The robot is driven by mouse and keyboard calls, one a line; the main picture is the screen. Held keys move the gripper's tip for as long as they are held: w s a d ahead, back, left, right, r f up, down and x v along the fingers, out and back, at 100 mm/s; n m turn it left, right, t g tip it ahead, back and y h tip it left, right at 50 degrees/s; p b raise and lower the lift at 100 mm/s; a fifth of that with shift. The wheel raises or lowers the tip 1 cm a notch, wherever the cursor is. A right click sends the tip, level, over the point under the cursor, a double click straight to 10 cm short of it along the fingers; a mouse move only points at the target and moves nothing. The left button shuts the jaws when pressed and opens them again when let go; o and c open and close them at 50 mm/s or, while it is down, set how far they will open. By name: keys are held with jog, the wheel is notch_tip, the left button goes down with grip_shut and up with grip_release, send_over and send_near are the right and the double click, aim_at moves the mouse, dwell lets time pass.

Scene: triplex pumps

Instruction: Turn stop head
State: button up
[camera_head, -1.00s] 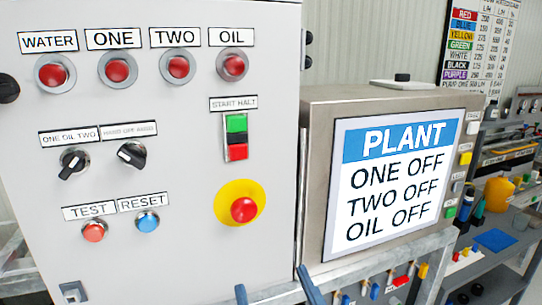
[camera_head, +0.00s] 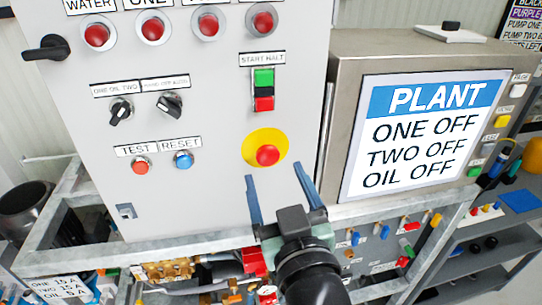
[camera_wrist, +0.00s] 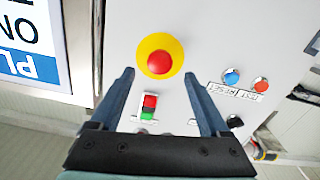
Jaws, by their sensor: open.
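The stop head is a red mushroom button (camera_head: 267,155) on a yellow round plate (camera_head: 254,142), low on the right side of the grey control panel (camera_head: 215,195). My gripper (camera_head: 277,172) is open and empty, its two blue fingers pointing up toward the panel just below and around the button in the head view. In the wrist view the red button (camera_wrist: 160,62) shows upside down, ahead of and between the fingertips of my gripper (camera_wrist: 160,72). The fingers appear apart from it.
A START HALT switch (camera_head: 264,90) sits above the button. TEST (camera_head: 140,166) and RESET (camera_head: 183,159) buttons and two black selector knobs are to the left. A PLANT display box (camera_head: 425,130) stands at the right. A metal frame rail (camera_head: 180,245) runs below the panel.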

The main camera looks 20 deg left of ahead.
aim_at(269, 159)
jog(key=shift+p+x, duration=0.5)
jog(key=shift+x, duration=1.7)
grip_shut()
jog(key=m+p, duration=0.1)
jog(key=m, duration=0.4)
grip_release()
